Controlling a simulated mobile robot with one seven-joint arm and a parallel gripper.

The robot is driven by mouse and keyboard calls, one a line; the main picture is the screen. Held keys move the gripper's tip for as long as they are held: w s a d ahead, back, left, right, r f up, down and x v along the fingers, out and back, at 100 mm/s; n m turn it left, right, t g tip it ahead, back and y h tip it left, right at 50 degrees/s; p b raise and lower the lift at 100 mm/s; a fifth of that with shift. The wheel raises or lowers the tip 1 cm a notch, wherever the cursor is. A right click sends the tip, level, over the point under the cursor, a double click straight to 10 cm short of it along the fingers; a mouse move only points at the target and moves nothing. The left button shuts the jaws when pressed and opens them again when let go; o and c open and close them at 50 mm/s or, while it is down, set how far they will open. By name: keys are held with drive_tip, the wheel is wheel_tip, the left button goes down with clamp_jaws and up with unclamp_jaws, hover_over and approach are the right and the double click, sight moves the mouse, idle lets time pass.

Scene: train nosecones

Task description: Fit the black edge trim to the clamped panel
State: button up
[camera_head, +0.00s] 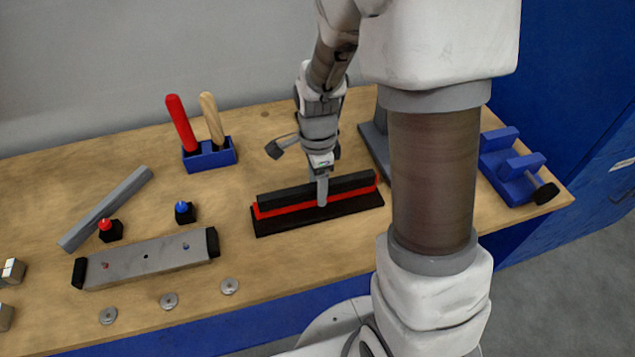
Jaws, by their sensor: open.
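A long black trim strip (350,184) lies along the upper edge of a red panel (285,210). I cannot tell whether the trim is fully seated on the panel. My gripper (322,188) points down at the middle of the trim and is open, with one finger showing in front of the trim and the red panel. The other finger is hidden behind the trim or the near finger.
The wooden bench (300,262) holds a blue rack (210,155) with red and tan handles, a grey bar (105,208), a grey block with black ends (150,258), two small black pieces, several washers and a blue clamp (512,172). My arm hides the bench right of the base.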

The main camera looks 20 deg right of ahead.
wheel_tip(320, 180, up, 17)
drive_tip(key=p, duration=0.2)
drive_tip(key=s+r+n+t, duration=0.2)
drive_tip(key=s+r+n, duration=0.1)
drive_tip(key=s+n, duration=0.4)
drive_tip(key=s+r+n+t, duration=0.3)
drive_tip(key=s+n, duration=0.4)
drive_tip(key=n, duration=0.4)
drive_tip(key=shift+r+t, duration=0.3)
drive_tip(key=shift+r, duration=0.05)
